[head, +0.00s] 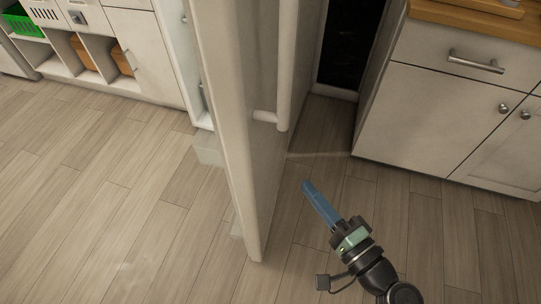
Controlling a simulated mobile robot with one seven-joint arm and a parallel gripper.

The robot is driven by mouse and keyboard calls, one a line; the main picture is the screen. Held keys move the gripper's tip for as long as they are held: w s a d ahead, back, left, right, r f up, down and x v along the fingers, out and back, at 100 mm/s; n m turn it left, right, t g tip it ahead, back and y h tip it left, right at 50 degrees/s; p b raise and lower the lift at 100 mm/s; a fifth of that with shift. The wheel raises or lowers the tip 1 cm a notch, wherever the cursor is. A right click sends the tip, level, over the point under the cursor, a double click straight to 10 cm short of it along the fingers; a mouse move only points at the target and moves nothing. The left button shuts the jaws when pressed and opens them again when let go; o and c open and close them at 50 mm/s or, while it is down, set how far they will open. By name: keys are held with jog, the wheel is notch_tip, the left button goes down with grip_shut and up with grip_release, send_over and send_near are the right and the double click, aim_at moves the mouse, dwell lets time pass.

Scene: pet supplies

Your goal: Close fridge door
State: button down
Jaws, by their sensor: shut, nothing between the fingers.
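The fridge door (222,110) stands open in the head view, seen nearly edge-on left of centre. Its inner side, with pale shelves or bins (209,150), faces left. A white bar handle (284,75) is on its right-hand face, with the lower mount (264,116) visible. My gripper (307,187) is right of the door and below the handle in the picture, with its blue fingers together and empty. A gap of floor shows between the fingers and the door. The top of the door is out of view.
A white cabinet (440,110) with metal handles and a wooden top stands at the right. A dark opening (350,40) is behind the door. Low white shelving (95,75) with a green basket (27,24) is at the far left. The wooden floor (100,200) at the left is clear.

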aim_at(259, 149)
jog(key=shift+w+a, duration=1.15)
jog(key=shift+a, duration=0.25)
jog(key=shift+w+a, duration=1.2)
jog(key=shift+a, duration=0.2)
jog(key=shift+w+a, duration=1.15)
jog(key=shift+a, duration=0.25)
jog(key=shift+a, duration=0.1)
